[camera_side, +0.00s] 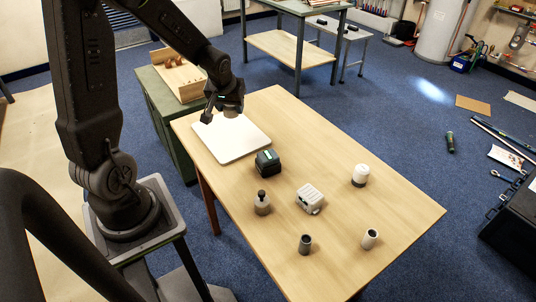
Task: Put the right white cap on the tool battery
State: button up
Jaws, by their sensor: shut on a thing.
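My gripper (226,108) hangs over the white board (235,143) at the far left end of the wooden table. It is shut on a small pale piece at its tip; the piece is too small to identify surely. A black block with a green mark, which looks like the tool battery (267,162), sits on the table just in front of the board, apart from my gripper. A white ribbed block (310,198) lies to its right and nearer. A white rounded cap with a dark base (360,175) stands farther right.
A grey fitting with a black knob (262,204) stands left of the ribbed block. Two short grey tubes stand nearer the front, one darker (305,244) and one lighter (370,239). A green cabinet with a wooden tray (190,89) stands behind. The table's right end is clear.

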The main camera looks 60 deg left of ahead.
jog(key=shift+s+d, duration=0.75)
send_over(269, 152)
jog(key=s+d, duration=0.1)
notch_tip(269, 152, down, 7)
jog(key=shift+s, duration=0.1)
jog(key=shift+f, duration=2)
jog(key=shift+f, duration=0.15)
jog(key=o, duration=0.9)
